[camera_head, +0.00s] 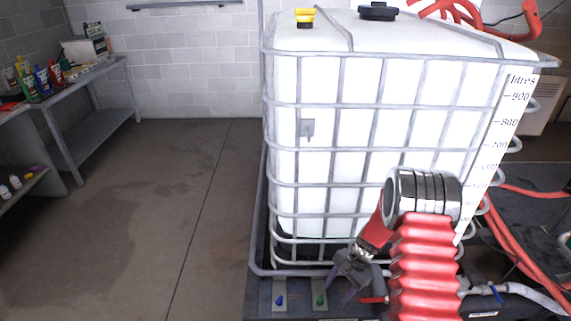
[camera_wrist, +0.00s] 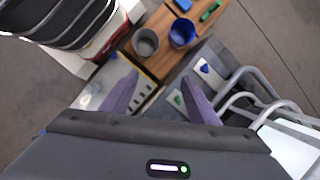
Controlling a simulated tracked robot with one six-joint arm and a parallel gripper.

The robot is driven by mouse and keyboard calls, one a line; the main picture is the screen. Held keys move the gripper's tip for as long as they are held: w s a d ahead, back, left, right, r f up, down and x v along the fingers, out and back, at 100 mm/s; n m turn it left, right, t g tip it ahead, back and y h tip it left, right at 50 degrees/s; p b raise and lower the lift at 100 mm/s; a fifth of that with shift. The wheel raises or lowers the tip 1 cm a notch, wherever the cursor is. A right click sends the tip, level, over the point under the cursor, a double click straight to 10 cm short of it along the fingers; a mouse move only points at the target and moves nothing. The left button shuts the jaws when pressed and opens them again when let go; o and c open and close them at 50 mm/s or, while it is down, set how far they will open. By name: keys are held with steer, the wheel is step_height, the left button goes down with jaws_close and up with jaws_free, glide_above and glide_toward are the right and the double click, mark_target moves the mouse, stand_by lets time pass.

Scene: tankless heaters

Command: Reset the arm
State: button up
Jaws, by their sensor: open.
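My gripper (camera_head: 354,286) is low in front of the white caged tank in the head view, at the end of my red arm. Its purple fingers point downward and stand apart. In the wrist view my gripper (camera_wrist: 162,84) is open, with nothing held between the two fingers. Below the fingers are a pale plate with a green piece (camera_wrist: 177,100) and another with a blue piece (camera_wrist: 204,68). In the head view the blue piece (camera_head: 280,299) and the green piece (camera_head: 320,299) are left of my gripper. My arm hides part of the tank's lower right.
The caged tank (camera_head: 375,100) fills the centre and right. Red hoses (camera_head: 510,250) run at the right. A metal bench (camera_head: 95,75) with bottles stands at the left. The wrist view shows a grey cup (camera_wrist: 145,42) and a blue cup (camera_wrist: 182,33) on wood. The left floor is clear.

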steer(key=s+r+n+t+h, duration=0.1)
steer(key=s+r+n+t, duration=0.1)
steer(key=s+r, duration=0.6)
steer(key=s+a+r+n+t+h, duration=0.1)
steer(key=s+r+n, duration=0.4)
steer(key=r, duration=1.6)
steer(key=s+r+n+t+h, duration=0.1)
steer(key=s+r+n+t, duration=0.3)
steer(key=s+r, duration=0.7)
steer(key=shift+s+a+r+h, duration=0.2)
steer(key=shift+r+h, duration=0.2)
steer(key=shift+r, duration=1.7)
